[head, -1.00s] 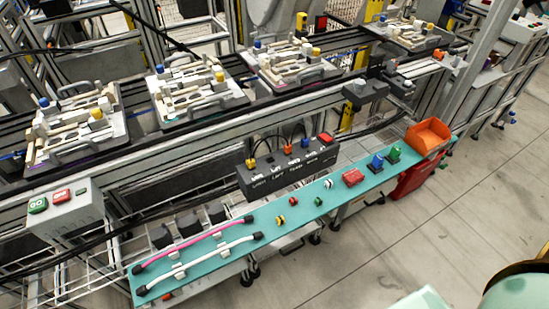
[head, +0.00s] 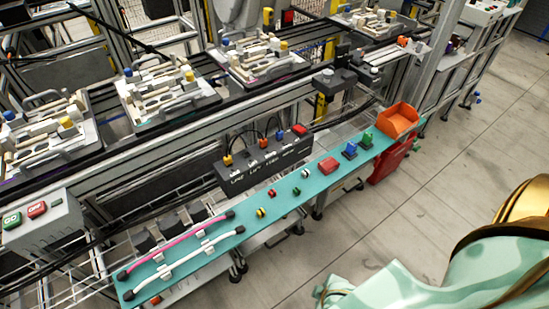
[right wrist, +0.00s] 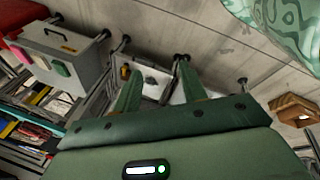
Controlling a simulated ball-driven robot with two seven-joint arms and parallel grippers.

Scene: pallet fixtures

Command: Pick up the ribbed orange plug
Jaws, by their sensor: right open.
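An orange plug (head: 263,143) stands in the top of a black labelled box (head: 263,165) in the head view, with a dark cable at it. It is too small to tell whether it is ribbed. My right gripper (right wrist: 158,80) is open in the right wrist view, with two green fingers apart and nothing held between them. It is well away from the box; its arm comes in at the lower right of the head view. A small yellow-orange thing (right wrist: 125,72) shows near the left finger, too unclear to name. My left gripper is not in view.
A turquoise shelf (head: 228,224) carries pink and white cables, several small coloured parts and an orange bin (head: 398,120). A yellow plug (head: 227,160) and red part (head: 299,130) are on the black box. Loaded pallets line the conveyor behind. The floor (head: 400,215) at right is clear.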

